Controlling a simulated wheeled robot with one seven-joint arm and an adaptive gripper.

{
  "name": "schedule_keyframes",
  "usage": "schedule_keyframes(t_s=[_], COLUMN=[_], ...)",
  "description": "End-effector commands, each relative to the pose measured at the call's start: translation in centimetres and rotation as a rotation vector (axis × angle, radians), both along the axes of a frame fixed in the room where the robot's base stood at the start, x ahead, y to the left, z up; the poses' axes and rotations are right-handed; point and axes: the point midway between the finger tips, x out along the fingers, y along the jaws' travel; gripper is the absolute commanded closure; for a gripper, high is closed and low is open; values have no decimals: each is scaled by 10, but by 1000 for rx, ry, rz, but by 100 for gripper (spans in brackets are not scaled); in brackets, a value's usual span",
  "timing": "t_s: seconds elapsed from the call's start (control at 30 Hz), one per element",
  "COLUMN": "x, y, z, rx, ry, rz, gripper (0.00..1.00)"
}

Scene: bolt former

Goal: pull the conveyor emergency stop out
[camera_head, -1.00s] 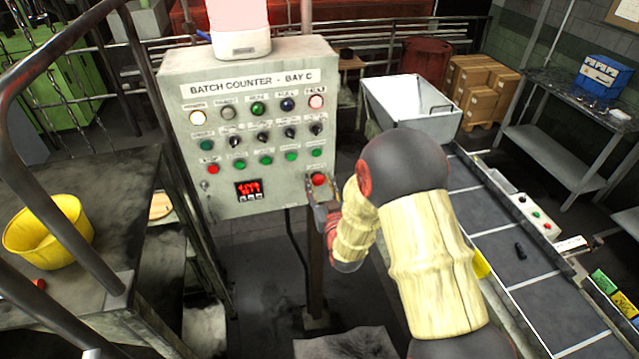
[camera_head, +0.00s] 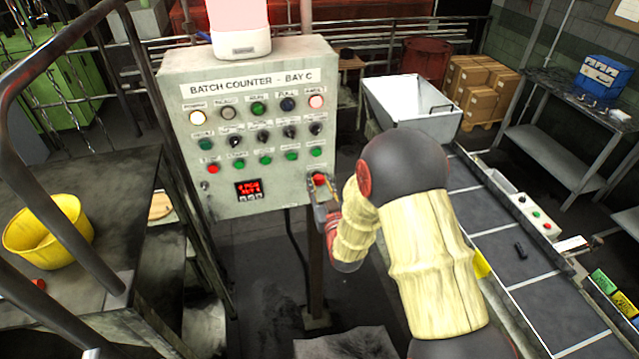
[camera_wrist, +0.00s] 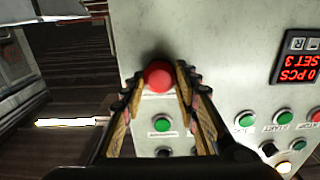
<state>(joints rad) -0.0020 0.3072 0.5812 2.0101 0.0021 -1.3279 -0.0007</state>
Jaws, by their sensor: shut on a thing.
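The red emergency stop button (camera_head: 319,179) sits at the lower right corner of the grey batch counter panel (camera_head: 225,90). It shows larger in the wrist view (camera_wrist: 158,76) as a round red head against the panel face. My gripper (camera_head: 323,187) is at that corner; in the wrist view its two fingers (camera_wrist: 158,78) stand on either side of the red head and are shut on it. The button's shaft is hidden behind its head.
Green buttons (camera_wrist: 162,124) lie close to the gripped button on the panel. A red-digit display (camera_head: 248,188) is to its left. A conveyor (camera_head: 520,250) with a small control box (camera_head: 535,215) runs at the right. A railing and a yellow bucket (camera_head: 48,232) stand at the left.

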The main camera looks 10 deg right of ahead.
Motion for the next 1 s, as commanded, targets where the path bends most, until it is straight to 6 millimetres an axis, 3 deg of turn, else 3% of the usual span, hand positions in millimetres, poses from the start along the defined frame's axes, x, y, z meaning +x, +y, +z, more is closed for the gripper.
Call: schedule_keyframes(t_s=[0.63,0.67,1.0], x=[-10,-10,-9], y=[0,0,0], z=[-2,-2,-1], rx=[0,0,0], ry=[4,4,1], rz=[0,0,0], gripper=[100,69,52])
